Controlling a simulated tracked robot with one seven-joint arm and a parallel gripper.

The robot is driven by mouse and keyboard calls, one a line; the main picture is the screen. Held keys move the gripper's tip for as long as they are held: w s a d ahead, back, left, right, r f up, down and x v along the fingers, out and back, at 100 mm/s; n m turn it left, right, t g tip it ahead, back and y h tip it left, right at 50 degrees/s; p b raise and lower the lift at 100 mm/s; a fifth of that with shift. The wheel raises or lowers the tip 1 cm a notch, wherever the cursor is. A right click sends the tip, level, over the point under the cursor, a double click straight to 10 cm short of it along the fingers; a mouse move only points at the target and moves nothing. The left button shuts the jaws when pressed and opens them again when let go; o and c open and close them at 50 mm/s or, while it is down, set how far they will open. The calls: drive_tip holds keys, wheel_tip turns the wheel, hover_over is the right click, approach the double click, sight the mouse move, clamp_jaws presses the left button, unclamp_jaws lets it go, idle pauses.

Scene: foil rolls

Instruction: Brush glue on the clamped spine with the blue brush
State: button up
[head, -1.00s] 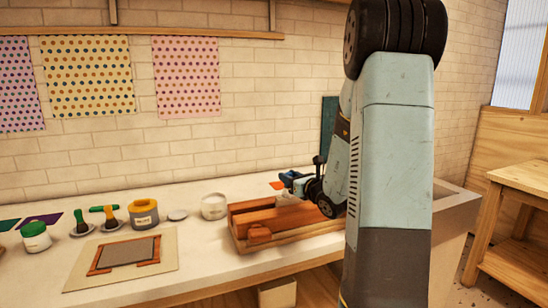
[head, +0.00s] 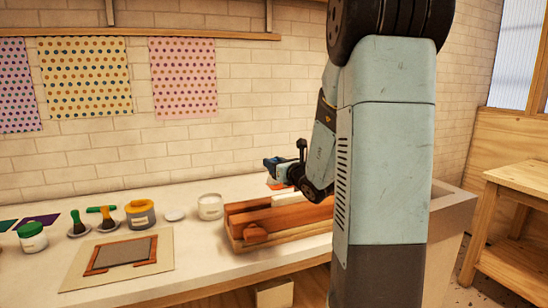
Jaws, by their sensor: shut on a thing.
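The wooden press (head: 240,243) sits on the bench right of the middle, with reddish-brown boards (head: 285,221) in it. The clamped spine cannot be made out clearly among them. My arm hides the press's right end. My gripper (head: 274,166) is raised above and behind the press, small and seen from behind my wrist. It is shut; a dark blue part shows at its end, likely the blue brush, but its bristles cannot be made out. A yellow-grey glue pot (head: 141,213) stands left of the press, and its contents are not clear.
A white jar (head: 210,206) stands just left of the press. Brushes with green (head: 75,221) and orange (head: 106,217) parts rest left of the glue pot. A green-lidded jar (head: 32,237) stands farther left. A board with a grey panel (head: 125,251) lies in front.

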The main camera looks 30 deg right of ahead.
drive_tip(key=shift+r, duration=1.2)
